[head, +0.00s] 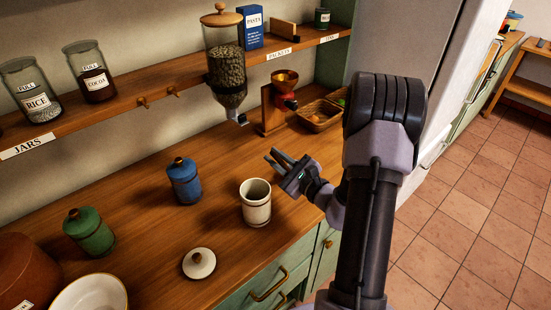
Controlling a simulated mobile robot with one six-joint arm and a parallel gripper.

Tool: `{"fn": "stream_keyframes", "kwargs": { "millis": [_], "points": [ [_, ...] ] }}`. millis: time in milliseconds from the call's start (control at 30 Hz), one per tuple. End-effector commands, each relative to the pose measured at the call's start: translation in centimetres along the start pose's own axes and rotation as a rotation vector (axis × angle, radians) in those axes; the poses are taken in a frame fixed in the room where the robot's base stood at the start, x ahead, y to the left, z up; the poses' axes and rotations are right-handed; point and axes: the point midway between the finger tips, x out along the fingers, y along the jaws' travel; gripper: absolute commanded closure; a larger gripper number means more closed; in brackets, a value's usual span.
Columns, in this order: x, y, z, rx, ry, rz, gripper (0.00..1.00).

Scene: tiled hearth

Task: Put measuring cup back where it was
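I cannot make out a measuring cup in this view. A cream canister (256,207) with dark bands stands upright and open on the wooden counter, its inside in shadow and its contents not visible. A cream lid (199,263) with a dark knob lies on the counter to its left and nearer the front. My gripper (274,156) is above the counter, up and to the right of the canister and apart from it. Its two fingers point left with a small gap between them, and I see nothing held there.
Blue (184,182) and green (89,234) lidded canisters stand to the left. A glass dispenser (226,70) hangs at the shelf. A grinder (282,100) and a wicker basket (320,118) are behind my gripper. A white bowl (90,294) is at front left.

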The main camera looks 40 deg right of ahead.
Motion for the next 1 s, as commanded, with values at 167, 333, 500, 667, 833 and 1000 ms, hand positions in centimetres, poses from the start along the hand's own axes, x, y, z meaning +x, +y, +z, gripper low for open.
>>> {"fn": "stream_keyframes", "kwargs": {
  "millis": [167, 333, 500, 667, 833, 1000],
  "points": [
    [0.0, 0.0, 0.1, 0.0, 0.0, 0.0, 0.65],
    [0.0, -0.1, 0.1, 0.0, 0.0, 0.0, 0.65],
    [-1.4, -0.3, 0.3, 0.002, 0.003, -0.003, 0.65],
    [-5.4, -0.4, 0.3, 0.003, 0.004, -0.005, 0.65],
    [-9.5, -0.3, 0.3, 0.004, 0.002, -0.005, 0.65],
    [-11.7, -0.2, 0.3, 0.002, 0.001, -0.002, 0.65]
  ]
}}
